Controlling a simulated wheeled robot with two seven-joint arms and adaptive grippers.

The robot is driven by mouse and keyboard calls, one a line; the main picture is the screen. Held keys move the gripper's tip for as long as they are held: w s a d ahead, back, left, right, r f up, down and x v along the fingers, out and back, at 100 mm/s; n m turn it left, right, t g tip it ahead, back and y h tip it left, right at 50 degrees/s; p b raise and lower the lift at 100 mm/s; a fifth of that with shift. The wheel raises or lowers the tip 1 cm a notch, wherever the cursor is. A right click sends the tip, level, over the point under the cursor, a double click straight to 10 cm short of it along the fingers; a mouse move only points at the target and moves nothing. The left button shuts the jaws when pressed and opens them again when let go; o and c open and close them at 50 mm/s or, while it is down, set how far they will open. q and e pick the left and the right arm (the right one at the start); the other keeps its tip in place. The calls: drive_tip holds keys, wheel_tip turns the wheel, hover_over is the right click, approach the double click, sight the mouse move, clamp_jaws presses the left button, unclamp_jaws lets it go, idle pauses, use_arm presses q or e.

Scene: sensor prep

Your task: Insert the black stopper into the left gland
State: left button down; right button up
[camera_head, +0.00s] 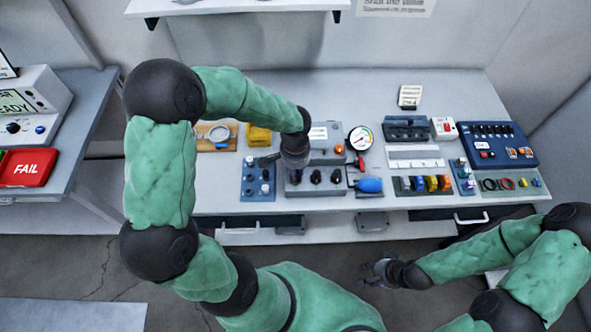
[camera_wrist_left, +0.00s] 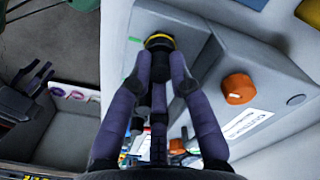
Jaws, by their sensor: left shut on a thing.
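My left gripper (camera_head: 295,172) is over the left end of the grey unit with a row of black glands, at the middle of the bench. A black ring with a yellow band (camera_wrist_left: 159,40) lies at the fingertips, against the grey unit (camera_wrist_left: 190,28). The fingers hide much of the contact, so I cannot tell how deep the stopper sits. Two black glands (camera_head: 316,177) (camera_head: 336,175) stand uncovered to the right. My right gripper (camera_head: 376,272) is open and empty, in front of the bench.
An orange knob (camera_wrist_left: 238,88) sits on the unit beside my left fingers. A round gauge (camera_head: 360,138) and a blue bulb (camera_head: 369,185) are to the right. A blue block with plugs (camera_head: 258,188) is to the left. The back of the bench is mostly clear.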

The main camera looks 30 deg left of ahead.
use_arm(q)
drive_tip(key=shift+f, duration=0.15)
drive_tip(key=c, duration=1.1)
unclamp_jaws()
drive_tip(key=shift+o, duration=0.2)
drive_tip(key=shift+r+p, duration=2.6)
drive_tip(key=shift+r, duration=1)
